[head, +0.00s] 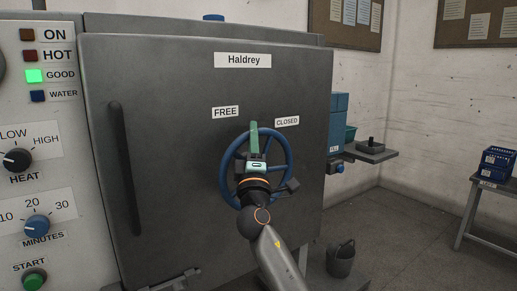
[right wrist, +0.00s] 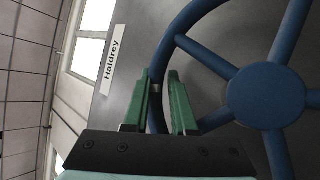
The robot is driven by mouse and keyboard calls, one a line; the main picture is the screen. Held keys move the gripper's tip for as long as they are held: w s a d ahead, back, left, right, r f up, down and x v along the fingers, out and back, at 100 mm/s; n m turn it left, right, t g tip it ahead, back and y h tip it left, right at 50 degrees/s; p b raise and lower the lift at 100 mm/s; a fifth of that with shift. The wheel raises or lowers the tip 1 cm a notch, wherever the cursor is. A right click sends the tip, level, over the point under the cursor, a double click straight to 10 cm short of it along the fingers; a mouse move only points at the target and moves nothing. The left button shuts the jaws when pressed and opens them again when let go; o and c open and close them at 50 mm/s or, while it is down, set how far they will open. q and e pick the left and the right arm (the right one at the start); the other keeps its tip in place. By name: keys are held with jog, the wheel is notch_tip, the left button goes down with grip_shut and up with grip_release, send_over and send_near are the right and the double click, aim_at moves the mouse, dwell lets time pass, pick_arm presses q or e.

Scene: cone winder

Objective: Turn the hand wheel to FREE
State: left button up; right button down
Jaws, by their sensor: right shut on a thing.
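The blue hand wheel (head: 290,158) is on the front of the dark grey door, below the FREE label (head: 225,112) at upper left and the CLOSED label (head: 287,121) at upper right. My right gripper (head: 254,138) is at the top of the wheel, its green fingers pointing up between the two labels. In the right wrist view the wheel's hub and spokes (right wrist: 265,95) show at right, and the rim passes between the fingers (right wrist: 164,100), which are shut on it. My gripper and arm hide the wheel's middle and bottom. My left gripper is not in view.
The grey door (head: 170,130) has a long dark handle (head: 125,165) at left. A control panel (head: 35,130) with a lit green GOOD lamp stands left of it.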

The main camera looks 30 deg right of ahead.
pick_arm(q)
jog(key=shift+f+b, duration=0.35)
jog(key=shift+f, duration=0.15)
pick_arm(e)
jog(key=shift+a+n+t+y, duration=0.35)
jog(key=shift+n+t+y, duration=0.15)
jog(key=shift+n, duration=0.2)
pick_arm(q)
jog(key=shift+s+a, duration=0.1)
pick_arm(e)
jog(key=c, duration=0.7)
grip_release()
jog(key=shift+c, duration=0.2)
jog(key=shift+s+f, duration=0.1)
jog(key=shift+f, duration=0.05)
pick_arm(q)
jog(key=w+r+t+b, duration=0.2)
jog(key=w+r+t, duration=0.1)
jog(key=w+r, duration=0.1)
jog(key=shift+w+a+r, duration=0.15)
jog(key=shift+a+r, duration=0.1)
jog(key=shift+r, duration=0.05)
pick_arm(e)
jog(key=v, duration=1.2)
jog(key=shift+s+f, duration=0.1)
jog(key=shift+f, duration=0.05)
